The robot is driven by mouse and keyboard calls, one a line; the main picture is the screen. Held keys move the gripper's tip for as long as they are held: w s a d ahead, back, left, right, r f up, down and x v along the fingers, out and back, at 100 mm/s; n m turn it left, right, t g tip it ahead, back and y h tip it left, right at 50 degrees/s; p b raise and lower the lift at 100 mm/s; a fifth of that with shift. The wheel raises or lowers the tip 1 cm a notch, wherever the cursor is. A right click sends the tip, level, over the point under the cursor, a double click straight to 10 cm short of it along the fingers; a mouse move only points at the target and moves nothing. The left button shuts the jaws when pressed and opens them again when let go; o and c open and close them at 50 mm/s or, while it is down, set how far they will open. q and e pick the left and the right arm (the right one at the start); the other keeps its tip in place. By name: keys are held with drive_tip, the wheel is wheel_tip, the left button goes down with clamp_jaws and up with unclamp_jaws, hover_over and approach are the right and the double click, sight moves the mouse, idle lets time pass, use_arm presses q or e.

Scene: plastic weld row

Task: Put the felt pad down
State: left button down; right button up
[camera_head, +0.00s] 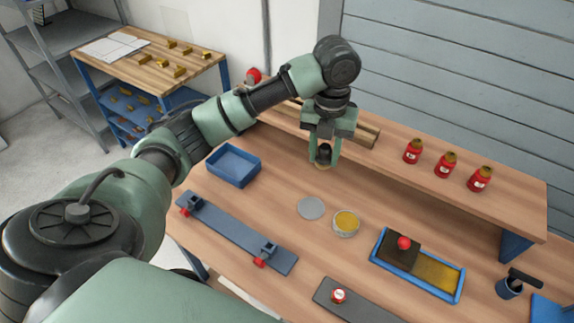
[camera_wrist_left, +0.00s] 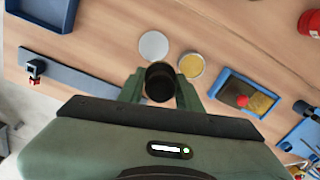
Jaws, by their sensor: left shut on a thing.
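My left gripper (camera_head: 323,153) is shut on a dark, round-topped piece with a tan underside, which looks like the felt pad (camera_head: 323,164). It is upright at the back of the bench, near the raised shelf; I cannot tell whether it touches the bench. In the left wrist view the felt pad (camera_wrist_left: 160,82) shows as a dark round top between the fingers of my left gripper (camera_wrist_left: 160,90). A round tin of yellow paste (camera_head: 346,222) and a grey disc like its lid (camera_head: 311,208) lie in front of it. My right gripper is not in view.
A blue bin (camera_head: 234,166) and a grey bar with clamps (camera_head: 237,233) are at left. A blue tray (camera_head: 459,288) holds a dark block with a red knob (camera_head: 404,243). Red bottles (camera_head: 445,164) stand on the shelf. Bare wood surrounds the disc.

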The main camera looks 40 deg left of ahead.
use_arm(q)
drive_tip(key=shift+s+a, duration=0.15)
drive_tip(key=shift+a, duration=0.45)
drive_tip(key=shift+s+a+f, duration=0.1)
drive_tip(key=shift+a, duration=0.15)
drive_tip(key=p, duration=0.2)
hover_over(311, 208)
wheel_tip(311, 208, down, 14)
drive_tip(key=shift+f, duration=0.25)
wheel_tip(311, 208, down, 5)
drive_tip(key=shift+r, duration=0.15)
drive_tip(key=c, duration=1)
unclamp_jaws()
drive_tip(key=shift+f, duration=0.2)
drive_tip(key=shift+o, duration=0.2)
drive_tip(key=shift+r, duration=0.1)
